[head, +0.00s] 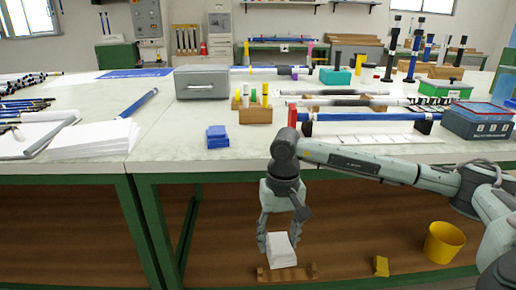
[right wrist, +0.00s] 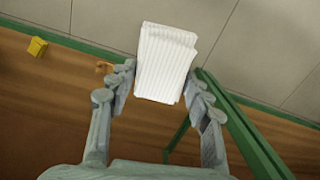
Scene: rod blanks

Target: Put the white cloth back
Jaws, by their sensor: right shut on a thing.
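The white cloth (head: 282,251) is a folded, ribbed white block. My right gripper (head: 280,240) points down in front of the workbench and is shut on it, with one finger on each side. The cloth also shows between the fingertips in the right wrist view (right wrist: 166,60). A small wooden holder with raised ends (head: 287,274) is right below the cloth in the head view. I cannot tell whether the cloth touches it. In the right wrist view the cloth and fingers hide most of that holder. My left gripper is not in view.
A brown lower shelf (head: 215,255) lies under the workbench (head: 170,150). A yellow block (head: 381,266) and a yellow bucket (head: 443,243) stand to the right. A blue block (head: 217,137) and a wooden peg block (head: 255,115) are on the bench top. Green legs frame the shelf.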

